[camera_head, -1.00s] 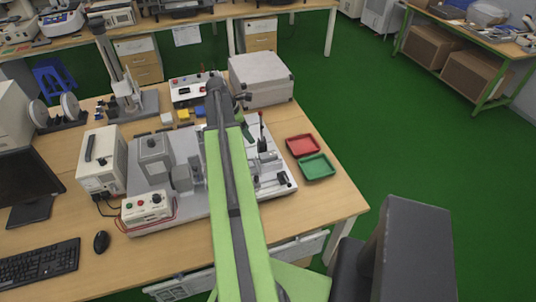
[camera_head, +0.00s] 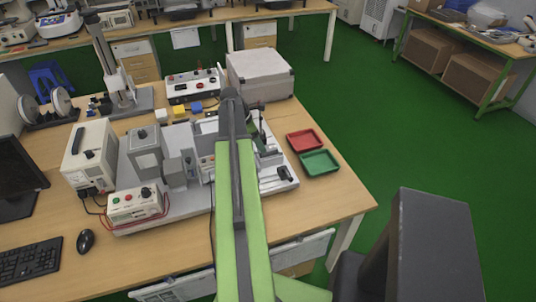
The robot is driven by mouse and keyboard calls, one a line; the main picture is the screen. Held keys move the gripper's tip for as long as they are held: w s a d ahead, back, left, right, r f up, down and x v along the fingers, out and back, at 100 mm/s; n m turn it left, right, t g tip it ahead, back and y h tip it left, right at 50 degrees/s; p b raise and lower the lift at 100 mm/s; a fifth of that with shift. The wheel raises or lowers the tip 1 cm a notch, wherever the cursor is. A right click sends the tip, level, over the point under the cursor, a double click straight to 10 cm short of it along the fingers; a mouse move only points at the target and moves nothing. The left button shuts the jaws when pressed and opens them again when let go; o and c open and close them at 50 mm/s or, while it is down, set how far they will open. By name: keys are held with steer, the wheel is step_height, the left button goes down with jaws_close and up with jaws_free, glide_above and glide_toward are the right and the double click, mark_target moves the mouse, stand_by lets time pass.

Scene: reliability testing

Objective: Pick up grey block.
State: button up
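A small pale grey-white block (camera_head: 162,114) sits on the wooden bench, left of a yellow block (camera_head: 179,111) and a blue block (camera_head: 196,107). It may be the grey block, but its shade is hard to tell at this size. My green and dark arm reaches up the middle of the picture, its far joint near the blue block's right.
A test fixture (camera_head: 180,207) fills the bench centre. A control box (camera_head: 193,85) and a silver case (camera_head: 260,75) stand behind the blocks. Red (camera_head: 304,140) and green (camera_head: 320,161) trays lie right. A power supply (camera_head: 90,157) stands left.

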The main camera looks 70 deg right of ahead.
mark_target(268, 150)
steer(key=b+x, duration=0.4)
steer(key=x, duration=0.1)
steer(key=shift+w+d+f+b, duration=0.15)
steer(key=shift+w+d+b, duration=0.05)
steer(key=shift+d+b, duration=0.15)
steer(key=shift+r, duration=0.2)
jaws_close()
